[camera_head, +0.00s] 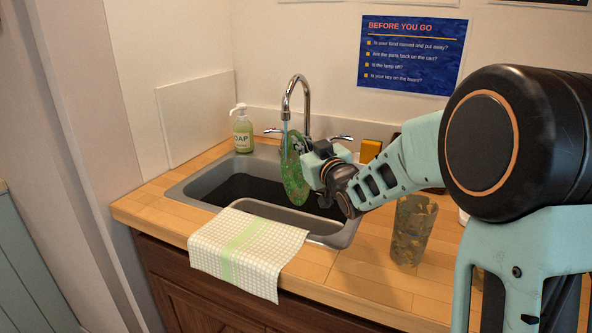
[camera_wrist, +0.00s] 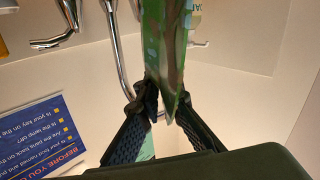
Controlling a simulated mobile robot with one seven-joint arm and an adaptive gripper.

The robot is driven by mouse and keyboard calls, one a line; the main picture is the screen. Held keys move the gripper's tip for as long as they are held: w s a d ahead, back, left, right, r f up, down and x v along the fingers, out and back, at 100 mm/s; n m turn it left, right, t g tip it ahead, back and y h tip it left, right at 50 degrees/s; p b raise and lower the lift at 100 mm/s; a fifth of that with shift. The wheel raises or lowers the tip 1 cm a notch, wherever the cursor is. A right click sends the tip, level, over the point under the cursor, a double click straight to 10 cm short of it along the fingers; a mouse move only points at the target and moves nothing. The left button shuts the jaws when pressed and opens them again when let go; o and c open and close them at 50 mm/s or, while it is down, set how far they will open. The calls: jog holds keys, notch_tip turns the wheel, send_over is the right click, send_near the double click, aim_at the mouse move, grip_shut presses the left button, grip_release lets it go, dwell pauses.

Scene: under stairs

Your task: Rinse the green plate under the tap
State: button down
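The green plate (camera_head: 292,168) is held on edge, upright, above the sink basin (camera_head: 240,190). Brown patches show on its face. My gripper (camera_head: 308,160) is shut on the plate's right edge; in the wrist view both fingers (camera_wrist: 165,108) pinch the plate (camera_wrist: 168,50). The chrome tap (camera_head: 304,95) arches over the sink. A thin bluish stream of water (camera_head: 285,128) falls from its spout onto or right beside the plate's upper edge. The tap also shows in the wrist view (camera_wrist: 116,45). The plate's lower part hangs inside the basin.
A soap bottle (camera_head: 242,130) stands at the sink's back left. A checked towel (camera_head: 240,250) drapes over the front counter edge. A patterned tumbler (camera_head: 412,230) stands on the counter right of the sink, beneath my arm. A yellow sponge-like block (camera_head: 370,150) is behind the gripper.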

jog(key=shift+a+r, duration=0.1)
jog(key=shift+a, duration=0.25)
jog(key=shift+d, duration=0.15)
jog(key=shift+d, duration=0.5)
jog(key=shift+a+b, duration=0.2)
jog(key=shift+b, duration=0.2)
jog(key=shift+s+a+b, duration=0.1)
jog(key=shift+a+b, duration=0.2)
jog(key=shift+a, duration=0.15)
jog(key=shift+d, duration=0.1)
jog(key=shift+d, duration=0.55)
